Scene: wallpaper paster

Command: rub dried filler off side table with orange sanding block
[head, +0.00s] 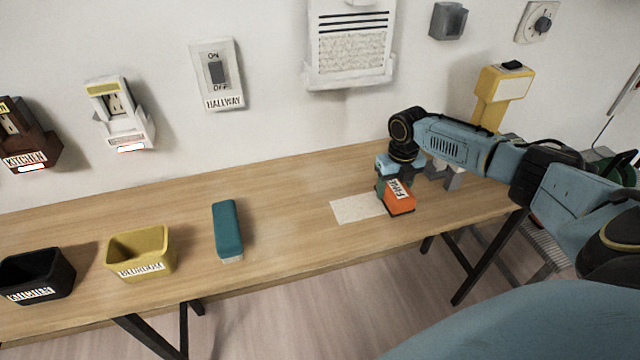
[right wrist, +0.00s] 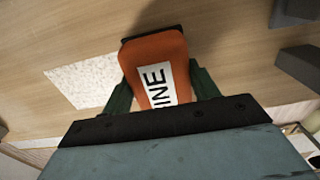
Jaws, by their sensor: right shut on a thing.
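The orange sanding block (head: 401,203) has a white label and is held in my right gripper (head: 388,186), which is shut on it. In the right wrist view the block (right wrist: 156,62) sits between the two green fingers (right wrist: 160,90). The dried filler (head: 356,208) is a pale speckled patch on the wooden side table (head: 285,200). The block is at the right end of the patch in the head view. The patch also shows in the right wrist view (right wrist: 85,82), left of the block. I cannot tell whether the block touches the table. My left gripper is not in view.
A teal block (head: 228,230), a yellow bin (head: 141,252) labelled BEDROOM and a black bin (head: 38,275) labelled KITCHEN stand on the table's left part. A yellow-and-white device (head: 500,95) is behind my right arm. The tabletop between the teal block and the patch is clear.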

